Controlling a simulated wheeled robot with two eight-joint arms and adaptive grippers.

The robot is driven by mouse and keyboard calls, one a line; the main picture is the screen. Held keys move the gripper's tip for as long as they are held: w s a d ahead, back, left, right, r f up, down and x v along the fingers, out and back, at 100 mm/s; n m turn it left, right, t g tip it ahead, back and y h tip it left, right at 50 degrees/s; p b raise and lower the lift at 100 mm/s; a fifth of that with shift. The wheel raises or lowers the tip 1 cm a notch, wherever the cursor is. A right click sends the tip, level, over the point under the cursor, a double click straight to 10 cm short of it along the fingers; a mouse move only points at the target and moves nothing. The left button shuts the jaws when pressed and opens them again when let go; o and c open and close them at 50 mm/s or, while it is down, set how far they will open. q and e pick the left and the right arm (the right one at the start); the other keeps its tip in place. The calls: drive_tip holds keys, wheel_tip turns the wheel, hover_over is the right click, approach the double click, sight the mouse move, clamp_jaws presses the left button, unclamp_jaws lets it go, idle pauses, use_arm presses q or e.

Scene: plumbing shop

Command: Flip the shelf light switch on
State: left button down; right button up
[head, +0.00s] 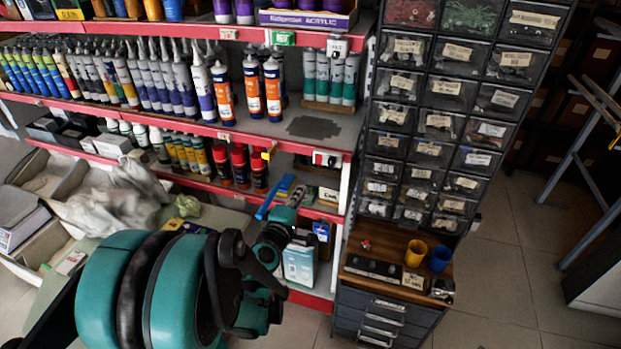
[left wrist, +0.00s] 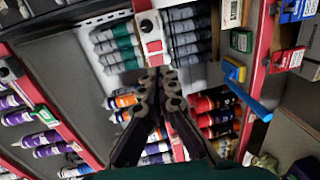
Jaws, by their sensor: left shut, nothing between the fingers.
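The shelf light switch looks to be the small white box with red and dark parts (head: 327,158) on the red front edge of the middle shelf. In the left wrist view the white box (left wrist: 151,32) sits just beyond my fingertips; which way its rocker is set is too small to tell. My left gripper (head: 296,196) is below and slightly left of the box in the head view, in front of the lower shelf. In the left wrist view its fingers (left wrist: 164,80) are together, empty, with a small gap to the box. My right gripper is out of view.
A blue handle (head: 267,198) sticks out from the lower shelf beside my gripper. Another white box (head: 337,47) is on the upper shelf edge. Orange-and-white tubes (head: 272,88) and red-capped bottles (head: 240,165) stand left.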

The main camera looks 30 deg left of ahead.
sight(318, 163)
use_arm(q)
drive_tip(key=b+x, duration=0.2)
drive_tip(key=x, duration=1.1)
drive_tip(key=shift+w+f+b, duration=0.1)
drive_tip(key=shift+w+b, duration=0.15)
drive_tip(key=shift+b, duration=0.1)
drive_tip(key=shift+w+a+f, duration=0.1)
drive_tip(key=shift+w+f, duration=0.05)
drive_tip(key=shift+w, duration=0.15)
